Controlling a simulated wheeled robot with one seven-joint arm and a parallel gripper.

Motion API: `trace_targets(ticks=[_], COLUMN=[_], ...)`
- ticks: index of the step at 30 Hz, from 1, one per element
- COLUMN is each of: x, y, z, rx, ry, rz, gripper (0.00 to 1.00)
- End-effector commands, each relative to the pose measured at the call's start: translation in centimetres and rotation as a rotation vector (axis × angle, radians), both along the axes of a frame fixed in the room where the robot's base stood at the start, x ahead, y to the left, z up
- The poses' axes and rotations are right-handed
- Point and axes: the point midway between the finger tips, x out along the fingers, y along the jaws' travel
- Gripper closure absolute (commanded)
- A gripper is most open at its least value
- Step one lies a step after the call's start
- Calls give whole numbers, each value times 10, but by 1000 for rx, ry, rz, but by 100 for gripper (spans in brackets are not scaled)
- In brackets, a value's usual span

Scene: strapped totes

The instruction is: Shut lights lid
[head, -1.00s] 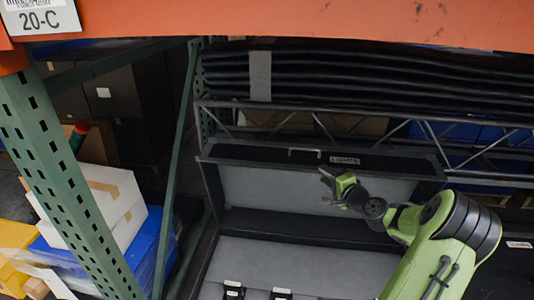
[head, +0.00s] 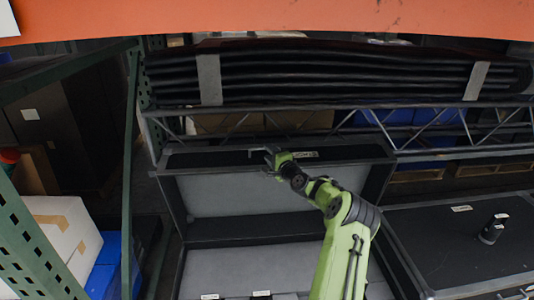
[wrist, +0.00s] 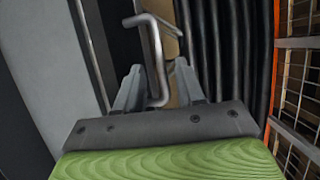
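The lights lid (head: 235,194) stands open and upright at the back of its tote in the head view, with a grey inner panel and a black upper rim. A label (head: 305,154), hard to read now, sits on that rim. Left of it is a thin metal handle (head: 266,150). My gripper (head: 272,160) is at the handle. In the wrist view the bent handle bar (wrist: 155,55) passes between the two fingers of my gripper (wrist: 158,85), which stand apart with gaps beside the bar. The tote's grey interior (head: 250,268) shows below the lid.
A second dark tote (head: 455,245) with a small black object on top stands to the right. Green rack posts (head: 130,190) and boxes are at left. An orange beam (head: 300,18) crosses overhead. Long black strapped bundles (head: 340,75) lie behind the lid.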

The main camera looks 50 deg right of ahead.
Motion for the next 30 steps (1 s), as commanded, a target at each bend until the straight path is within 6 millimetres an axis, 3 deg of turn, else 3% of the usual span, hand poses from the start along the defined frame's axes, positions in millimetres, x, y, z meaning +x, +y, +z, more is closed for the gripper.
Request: trace_targets(ticks=[5,14,15,22,30], x=[19,23,23,22,22], y=[-5,-7,-7,-7,-7], z=[-1,0,0,0,0], rx=[-1,-1,-1,-2,-2], ry=[-1,0,0,1,2], rz=[2,1,1,1,1], gripper=[62,62,64,99,100])
